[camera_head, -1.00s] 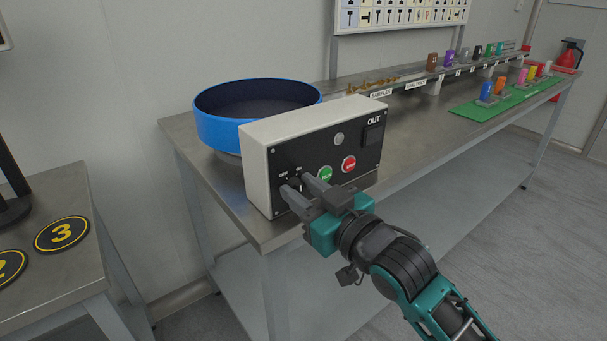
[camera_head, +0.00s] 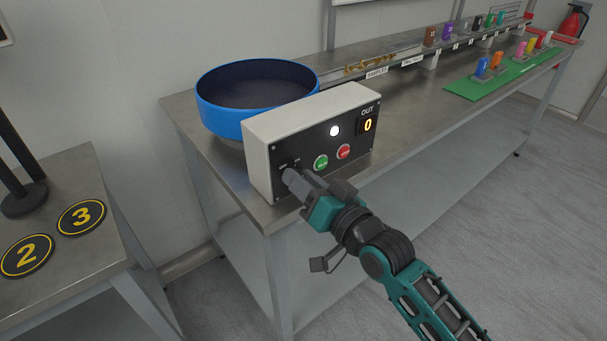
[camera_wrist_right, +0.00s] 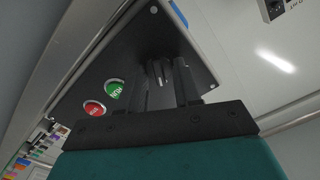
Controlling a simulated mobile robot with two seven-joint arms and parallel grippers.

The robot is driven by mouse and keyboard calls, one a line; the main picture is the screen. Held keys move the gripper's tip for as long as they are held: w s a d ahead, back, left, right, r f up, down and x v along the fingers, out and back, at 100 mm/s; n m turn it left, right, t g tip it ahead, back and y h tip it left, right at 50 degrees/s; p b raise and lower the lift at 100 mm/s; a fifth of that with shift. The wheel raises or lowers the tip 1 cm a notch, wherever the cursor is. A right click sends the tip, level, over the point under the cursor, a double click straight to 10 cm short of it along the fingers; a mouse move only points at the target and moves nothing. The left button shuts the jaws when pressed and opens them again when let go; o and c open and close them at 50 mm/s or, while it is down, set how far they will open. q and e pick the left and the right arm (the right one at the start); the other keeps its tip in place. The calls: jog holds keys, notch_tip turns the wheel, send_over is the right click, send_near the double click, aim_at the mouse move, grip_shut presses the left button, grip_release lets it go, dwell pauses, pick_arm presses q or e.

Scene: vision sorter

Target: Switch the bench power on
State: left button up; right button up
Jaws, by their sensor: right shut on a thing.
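The control box (camera_head: 262,145) is white with a black front panel and stands at the near left corner of the bench. Its lamp (camera_head: 334,131) glows white and the OUT display (camera_head: 368,125) shows an orange 0. A green button (camera_head: 321,162) and a red button (camera_head: 343,152) sit on the panel. My right gripper (camera_head: 290,178) is at the panel's lower left, shut on the power knob, which the fingers hide in the head view. The dark knob (camera_wrist_right: 158,74) shows between the fingers (camera_wrist_right: 169,84) in the right wrist view. My left gripper is not in view.
A blue bowl (camera_head: 220,119) stands behind the box. A rail with several coloured blocks and a green mat (camera_head: 462,90) lie farther along the bench. A second table (camera_head: 130,225) with round markers 2 and 3 is at the left. The floor at right is clear.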

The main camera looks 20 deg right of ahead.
dwell(0.4)
jog(key=o, duration=1)
jog(key=v, duration=1.3)
jog(key=s+f+n+g+h, duration=0.1)
jog(key=f+g, duration=0.1)
jog(key=f, duration=0.4)
jog(key=s+f+n+g+h+p, duration=0.1)
jog(key=s+f+n+g, duration=0.1)
jog(key=f, duration=0.5)
jog(key=s+a+f+n+g+h+p, duration=0.1)
jog(key=s+f+g+h, duration=0.1)
jog(key=f, duration=0.4)
jog(key=shift+f+n, duration=0.25)
jog(key=shift+n, duration=0.05)
